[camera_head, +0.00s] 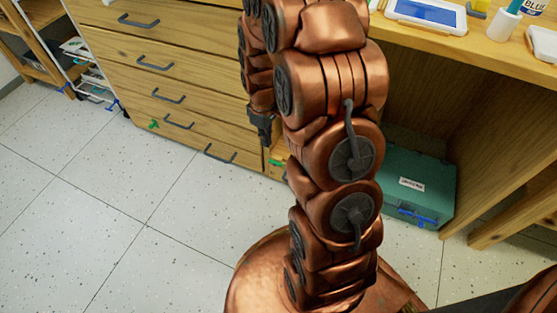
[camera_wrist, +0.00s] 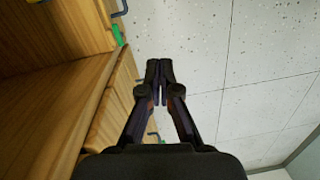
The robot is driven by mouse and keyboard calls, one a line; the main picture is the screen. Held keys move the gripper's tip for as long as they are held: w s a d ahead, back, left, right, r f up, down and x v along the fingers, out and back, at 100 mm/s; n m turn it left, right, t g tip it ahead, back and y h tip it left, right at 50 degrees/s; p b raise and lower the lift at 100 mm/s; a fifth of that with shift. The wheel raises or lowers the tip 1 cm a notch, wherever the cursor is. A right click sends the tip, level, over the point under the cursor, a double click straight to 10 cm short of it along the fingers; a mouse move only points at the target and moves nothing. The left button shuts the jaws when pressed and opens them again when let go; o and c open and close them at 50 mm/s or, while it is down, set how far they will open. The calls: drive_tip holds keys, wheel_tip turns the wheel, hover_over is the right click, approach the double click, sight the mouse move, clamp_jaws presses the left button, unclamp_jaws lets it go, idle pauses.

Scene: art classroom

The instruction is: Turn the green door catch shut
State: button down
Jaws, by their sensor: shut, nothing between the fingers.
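A small green catch (camera_head: 276,162) shows on the low wooden cabinet front, just below and right of my gripper (camera_head: 262,138) in the head view. Another small green piece (camera_head: 153,124) sits further left, low on the drawer fronts. In the wrist view a green piece (camera_wrist: 118,35) lies at the edge of the wood, up and left of my gripper (camera_wrist: 159,68); I cannot tell which of the two it is. My fingers are together and empty, apart from the green piece. The catch's turn is too small to judge.
Wooden drawers (camera_head: 150,60) with dark bar handles fill the left. A teal box (camera_head: 405,180) with a blue latch stands in the open bay at right. A counter (camera_head: 480,50) with art supplies is above it. The speckled floor (camera_head: 130,210) is clear at left.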

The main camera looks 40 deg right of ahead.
drive_tip(key=n+t, duration=0.1)
drive_tip(key=n, duration=0.1)
hover_over(278, 165)
wheel_tip(278, 165, down, 10)
drive_tip(key=shift+d+f+p, duration=0.1)
drive_tip(key=shift+p, duration=0.2)
wheel_tip(278, 165, down, 14)
drive_tip(key=b, duration=0.5)
